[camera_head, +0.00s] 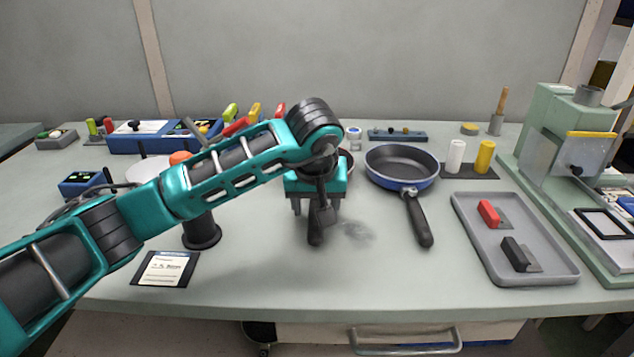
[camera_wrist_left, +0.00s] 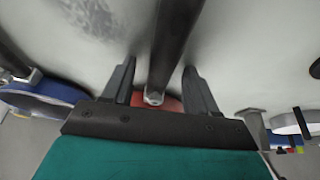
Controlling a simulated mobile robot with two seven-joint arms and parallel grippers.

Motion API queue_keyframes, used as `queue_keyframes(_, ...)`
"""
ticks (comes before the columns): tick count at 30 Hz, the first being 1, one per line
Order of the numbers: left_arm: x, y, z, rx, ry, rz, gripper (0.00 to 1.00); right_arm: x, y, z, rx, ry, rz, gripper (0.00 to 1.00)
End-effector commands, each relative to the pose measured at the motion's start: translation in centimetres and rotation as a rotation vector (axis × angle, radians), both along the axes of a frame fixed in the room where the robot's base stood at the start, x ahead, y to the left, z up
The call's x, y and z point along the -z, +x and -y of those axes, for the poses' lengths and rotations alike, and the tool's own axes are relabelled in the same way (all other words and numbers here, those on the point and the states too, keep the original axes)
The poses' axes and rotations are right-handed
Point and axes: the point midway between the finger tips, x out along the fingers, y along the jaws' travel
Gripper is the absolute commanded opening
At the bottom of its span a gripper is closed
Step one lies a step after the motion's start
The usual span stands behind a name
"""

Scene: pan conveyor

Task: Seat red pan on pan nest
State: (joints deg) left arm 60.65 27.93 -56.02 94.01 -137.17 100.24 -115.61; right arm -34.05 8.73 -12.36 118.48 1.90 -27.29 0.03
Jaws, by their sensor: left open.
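The red pan is mostly hidden behind my left arm in the head view; a dark red rim sliver (camera_head: 347,160) and the dark handle end (camera_head: 315,236) show. In the left wrist view, the red part (camera_wrist_left: 172,103) and the dark handle (camera_wrist_left: 172,50) show. My left gripper (camera_head: 317,207) is over the handle, pointing down. In the left wrist view its fingers (camera_wrist_left: 160,85) are open, one on either side of the handle. I cannot make out contact. I cannot identify the pan nest with certainty. My right gripper is not in view.
A blue pan (camera_head: 402,163) lies right of the gripper, handle toward the front. A grey tray (camera_head: 467,222) holds a red and a black block. A black stand (camera_head: 201,233) and a card (camera_head: 166,268) are left. The front middle table is clear.

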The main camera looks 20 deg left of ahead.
Motion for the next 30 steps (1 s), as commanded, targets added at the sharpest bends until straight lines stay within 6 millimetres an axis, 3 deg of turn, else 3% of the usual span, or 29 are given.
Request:
queue_keyframes(5,-0.07,0.01,0.01,0.0,-0.001,0.001,0.57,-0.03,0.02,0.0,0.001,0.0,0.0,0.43)
queue_keyframes(23,-0.09,-0.01,0.0,-0.001,0.0,0.001,0.0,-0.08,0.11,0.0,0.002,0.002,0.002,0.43)
queue_keyframes(30,-0.09,0.0,0.01,-0.001,0.0,0.001,0.0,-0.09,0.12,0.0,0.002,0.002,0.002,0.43)
